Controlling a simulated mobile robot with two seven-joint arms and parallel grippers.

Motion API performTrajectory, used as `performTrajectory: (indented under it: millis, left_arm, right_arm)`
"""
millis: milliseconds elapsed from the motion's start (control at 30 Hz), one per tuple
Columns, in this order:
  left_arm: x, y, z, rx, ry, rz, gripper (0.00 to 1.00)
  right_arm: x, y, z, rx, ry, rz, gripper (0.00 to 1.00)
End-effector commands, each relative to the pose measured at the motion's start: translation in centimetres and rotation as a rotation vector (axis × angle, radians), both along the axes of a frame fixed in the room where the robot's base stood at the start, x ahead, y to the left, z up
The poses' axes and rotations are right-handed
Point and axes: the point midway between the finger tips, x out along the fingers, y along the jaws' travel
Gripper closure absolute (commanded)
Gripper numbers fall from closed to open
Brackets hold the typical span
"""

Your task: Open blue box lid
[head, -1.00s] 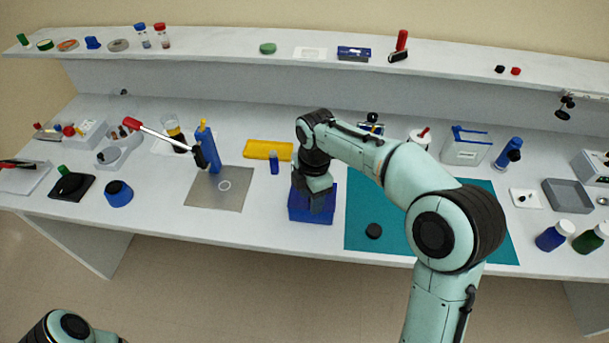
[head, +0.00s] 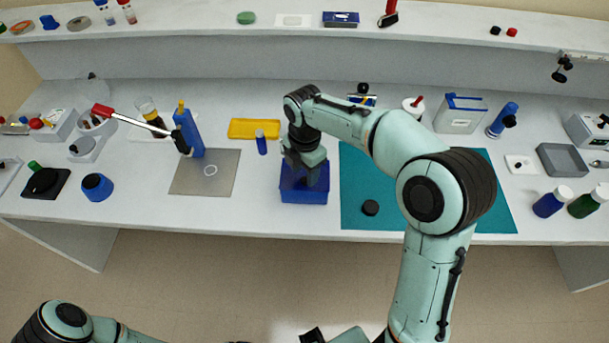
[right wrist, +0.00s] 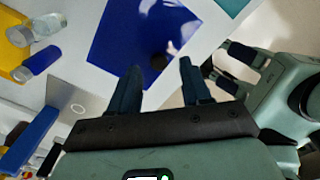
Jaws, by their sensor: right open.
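The blue box (head: 304,194) stands near the table's front edge, left of the teal mat. My right gripper (head: 305,172) is above it, pointing down, and hides part of its top. In the right wrist view the blue box (right wrist: 130,38) shows as a flat blue face with pale reflections. My right gripper (right wrist: 162,78) is open there, with nothing between its fingers; contact with the lid cannot be made out. Whether the lid is lifted at all is not clear. A second pair of dark fingers, apparently my left gripper (right wrist: 232,68), shows at the right of the wrist view.
The table front before the box is free.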

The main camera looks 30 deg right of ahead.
Motion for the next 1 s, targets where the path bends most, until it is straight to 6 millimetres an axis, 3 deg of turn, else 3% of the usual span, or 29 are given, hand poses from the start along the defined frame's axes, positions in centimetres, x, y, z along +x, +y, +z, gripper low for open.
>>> performTrajectory:
  millis: [200, 500, 633, 667, 1000]
  left_arm:
    - [-0.2, 0.0, -0.3, 0.000, 0.002, -0.001, 0.13]
    - [-0.2, 0.0, -0.3, 0.000, 0.001, 0.000, 0.13]
    - [-0.2, 0.0, -0.3, 0.000, 0.001, 0.000, 0.13]
    - [-0.2, 0.0, -0.3, 0.000, 0.001, 0.000, 0.13]
    - [0.0, 0.0, 0.0, 0.000, 0.000, 0.000, 0.13]
  right_arm:
    - [0.0, 0.0, -1.8, 0.000, 0.000, 0.000, 0.52]
    - [0.0, 0.0, -2.0, 0.000, -0.001, -0.001, 0.52]
    - [0.0, 0.0, -2.0, 0.000, -0.001, -0.001, 0.95]
    - [0.0, 0.0, -2.0, 0.000, -0.001, -0.001, 1.00]
    - [-0.4, -0.1, -1.6, 0.014, 0.021, -0.001, 1.00]
